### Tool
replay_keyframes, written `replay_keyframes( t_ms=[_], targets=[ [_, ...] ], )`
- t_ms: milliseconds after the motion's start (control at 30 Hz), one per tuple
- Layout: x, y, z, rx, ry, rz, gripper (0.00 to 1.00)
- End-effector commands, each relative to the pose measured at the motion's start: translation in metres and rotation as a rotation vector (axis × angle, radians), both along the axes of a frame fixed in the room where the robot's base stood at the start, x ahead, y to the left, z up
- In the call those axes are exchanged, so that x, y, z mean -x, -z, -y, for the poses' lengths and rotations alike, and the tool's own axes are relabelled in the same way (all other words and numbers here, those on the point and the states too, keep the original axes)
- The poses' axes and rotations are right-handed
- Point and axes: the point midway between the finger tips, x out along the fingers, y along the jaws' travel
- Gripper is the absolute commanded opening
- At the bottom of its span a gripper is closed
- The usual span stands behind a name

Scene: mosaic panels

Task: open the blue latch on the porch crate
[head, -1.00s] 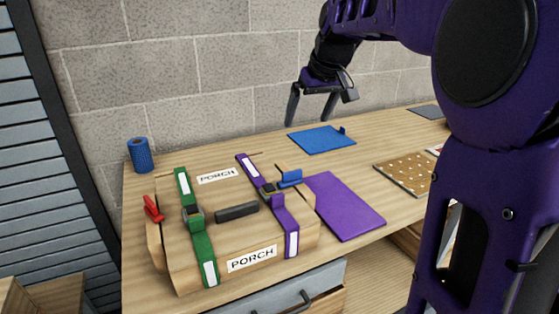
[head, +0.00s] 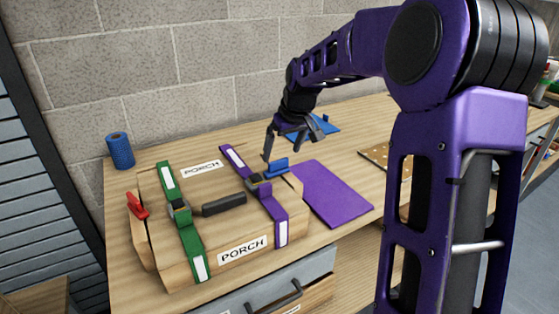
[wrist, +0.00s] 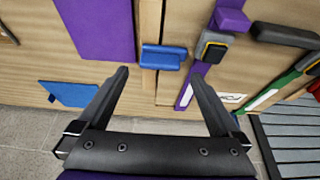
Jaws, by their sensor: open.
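The wooden porch crate (head: 226,226) stands on the bench with a green strap, a purple strap and two PORCH labels. The blue latch (head: 276,169) is on its right side, beside the purple strap's buckle. In the wrist view the blue latch (wrist: 163,57) lies just beyond and between my fingertips, apart from them. My gripper (head: 293,146) is open and empty, pointing down above and behind the blue latch. It also shows in the wrist view (wrist: 160,78) with both fingers spread.
A red latch (head: 137,205) is on the crate's left side. A dark handle (head: 223,204) is between the straps. A purple panel (head: 322,193) lies right of the crate, a blue panel (head: 325,124) behind my gripper. A blue roll (head: 120,151) stands at the back left.

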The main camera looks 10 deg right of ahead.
Motion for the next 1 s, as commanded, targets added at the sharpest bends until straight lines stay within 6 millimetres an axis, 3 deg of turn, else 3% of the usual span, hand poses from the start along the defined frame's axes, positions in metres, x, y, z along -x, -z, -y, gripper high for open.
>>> replay_keyframes(
  t_ms=[100, 233, 667, 1000],
  targets=[
    [-0.007, 0.021, -0.003, -0.001, -0.001, -0.003, 1.00],
    [-0.013, 0.034, -0.004, 0.000, 0.000, -0.002, 1.00],
    [-0.016, 0.041, -0.005, 0.000, 0.001, 0.001, 0.98],
    [-0.016, 0.041, -0.005, 0.001, 0.001, 0.000, 0.37]
  ],
)
